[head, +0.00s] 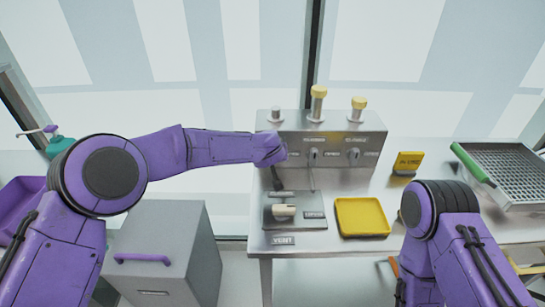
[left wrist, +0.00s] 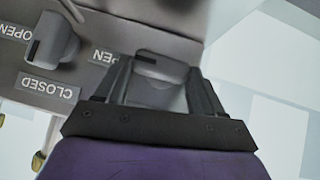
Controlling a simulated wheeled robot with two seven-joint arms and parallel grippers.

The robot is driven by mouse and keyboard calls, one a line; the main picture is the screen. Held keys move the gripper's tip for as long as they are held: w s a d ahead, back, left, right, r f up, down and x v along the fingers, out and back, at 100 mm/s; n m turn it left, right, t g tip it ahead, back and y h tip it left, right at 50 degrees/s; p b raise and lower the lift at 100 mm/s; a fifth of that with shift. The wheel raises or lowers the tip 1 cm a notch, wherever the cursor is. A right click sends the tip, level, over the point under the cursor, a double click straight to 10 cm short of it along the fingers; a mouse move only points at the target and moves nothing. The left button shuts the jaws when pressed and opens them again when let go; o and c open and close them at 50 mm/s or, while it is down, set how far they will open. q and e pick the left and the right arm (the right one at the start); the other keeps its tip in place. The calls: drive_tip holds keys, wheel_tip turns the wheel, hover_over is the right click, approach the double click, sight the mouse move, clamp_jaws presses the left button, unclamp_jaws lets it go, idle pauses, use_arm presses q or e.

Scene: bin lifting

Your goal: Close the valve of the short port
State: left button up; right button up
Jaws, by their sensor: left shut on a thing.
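A metal box (head: 345,122) stands on the bench with a short bare port (head: 276,114) at its top left. Two taller ports beside it have yellow caps, the middle one (head: 318,92) being tallest. My left gripper (left wrist: 160,88) is shut on the grey leftmost valve handle (left wrist: 160,64), with one finger on each side. In the head view my left wrist hides this valve. Its OPEN label (left wrist: 104,57) is partly covered. The middle valve (head: 314,153) and right valve (head: 354,153) show on the front face. My right gripper is out of view.
A plate with a pale handle (head: 284,211) and a yellow tray (head: 361,217) lie before the box. A yellow block (head: 408,162) and a grid rack (head: 508,172) are to the right. A grey bin (head: 165,250) stands at lower left.

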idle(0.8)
use_arm(q)
drive_tip(key=o, duration=1)
drive_tip(key=b+v, duration=0.1)
drive_tip(key=v, duration=0.9)
drive_tip(key=shift+a+r, duration=0.15)
drive_tip(key=shift+r, duration=0.05)
drive_tip(key=shift+s, duration=0.1)
